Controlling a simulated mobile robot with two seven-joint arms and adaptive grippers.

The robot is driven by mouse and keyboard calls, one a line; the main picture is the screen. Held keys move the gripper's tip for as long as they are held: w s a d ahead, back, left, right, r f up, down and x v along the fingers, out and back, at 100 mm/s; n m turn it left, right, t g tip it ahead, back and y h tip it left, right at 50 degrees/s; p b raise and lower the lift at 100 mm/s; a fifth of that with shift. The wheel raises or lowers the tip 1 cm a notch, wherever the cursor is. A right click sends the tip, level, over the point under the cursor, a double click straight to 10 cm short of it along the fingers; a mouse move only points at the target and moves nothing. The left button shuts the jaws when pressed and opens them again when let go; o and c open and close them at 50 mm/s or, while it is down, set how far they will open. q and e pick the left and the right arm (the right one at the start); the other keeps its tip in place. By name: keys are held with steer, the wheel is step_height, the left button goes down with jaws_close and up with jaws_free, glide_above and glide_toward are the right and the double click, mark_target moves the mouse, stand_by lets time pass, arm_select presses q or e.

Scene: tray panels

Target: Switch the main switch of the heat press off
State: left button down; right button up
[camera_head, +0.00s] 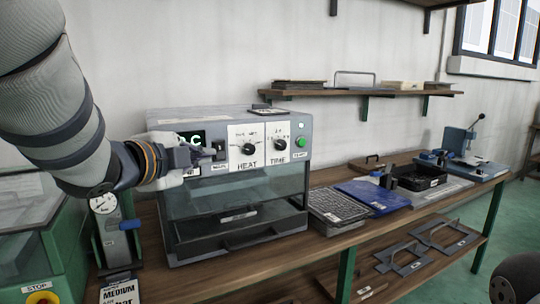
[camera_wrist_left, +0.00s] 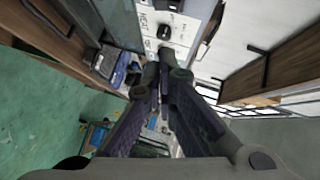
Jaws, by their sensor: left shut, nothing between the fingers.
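The heat press (camera_head: 290,190) is a grey box on the bench, with a clear front and a control panel. Its panel has a green-lit display, a HEAT knob (camera_head: 248,149), a TIME knob (camera_head: 282,143) and a round green button (camera_head: 301,142). A dark switch (camera_head: 220,149) with a white label below sits left of the HEAT knob; its position is too small to tell. My left gripper (camera_head: 205,154) is shut and empty, its tips just left of this switch and covering part of the panel. I cannot tell whether they touch. In the left wrist view the gripper (camera_wrist_left: 164,75) points toward the panel.
A grey tray (camera_head: 338,206), a blue tray (camera_head: 374,196) and a black bin (camera_head: 418,178) stand right of the press. A wall shelf (camera_head: 350,93) hangs above. A gauge device (camera_head: 104,203) stands on the left, below my left arm. The space before the press is clear.

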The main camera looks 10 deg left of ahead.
arm_select(q)
steer(key=shift+f, duration=0.1)
arm_select(e)
steer(key=shift+a, duration=0.1)
arm_select(q)
steer(key=b, duration=0.2)
glide_toward(220, 151)
steer(key=shift+w+d+f, duration=1.2)
steer(key=shift+w+d, duration=0.55)
steer(key=shift+w, duration=1.05)
arm_select(e)
steer(key=shift+g, duration=0.7)
steer(key=s+f, duration=0.3)
steer(key=shift+s, duration=0.15)
